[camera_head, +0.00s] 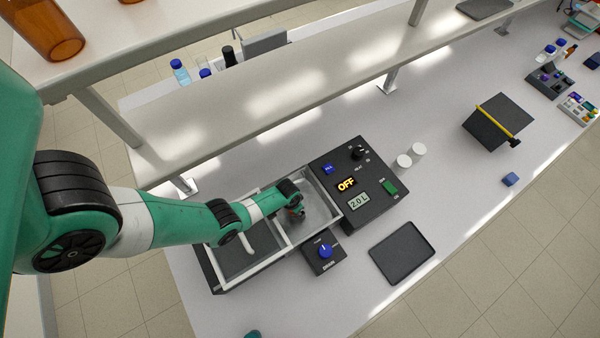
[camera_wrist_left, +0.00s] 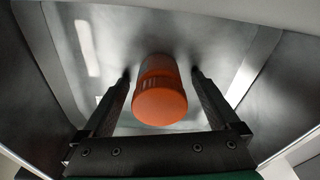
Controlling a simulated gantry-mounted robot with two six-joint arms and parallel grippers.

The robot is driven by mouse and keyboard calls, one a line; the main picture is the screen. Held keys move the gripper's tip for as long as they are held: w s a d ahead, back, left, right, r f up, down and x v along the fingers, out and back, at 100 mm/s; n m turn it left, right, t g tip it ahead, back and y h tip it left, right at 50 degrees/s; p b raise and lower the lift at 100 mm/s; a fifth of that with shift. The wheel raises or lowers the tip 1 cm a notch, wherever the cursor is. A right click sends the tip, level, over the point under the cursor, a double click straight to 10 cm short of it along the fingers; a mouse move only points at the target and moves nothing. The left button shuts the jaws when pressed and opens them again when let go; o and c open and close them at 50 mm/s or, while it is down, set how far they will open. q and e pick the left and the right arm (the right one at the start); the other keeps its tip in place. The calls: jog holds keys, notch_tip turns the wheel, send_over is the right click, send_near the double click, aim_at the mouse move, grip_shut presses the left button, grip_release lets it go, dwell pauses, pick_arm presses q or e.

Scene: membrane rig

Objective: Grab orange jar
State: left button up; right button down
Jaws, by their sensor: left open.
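In the left wrist view, the orange jar (camera_wrist_left: 160,95) stands in a grey metal basin, seen from its round orange lid. My left gripper (camera_wrist_left: 161,82) has its two black fingers apart, one on each side of the jar, with gaps between jar and fingers. In the head view, my left arm reaches over the basin, and the left gripper (camera_head: 297,213) is down inside its right compartment, mostly hidden by the wrist. Little of the jar can be made out there. My right gripper is not in view.
A black tray (camera_head: 402,252) and white containers (camera_head: 404,161) stand right. A shelf (camera_head: 250,110) overhangs behind.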

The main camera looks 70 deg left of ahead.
pick_arm(q)
grip_shut()
dwell(0.5)
jog(key=shift+r, duration=0.15)
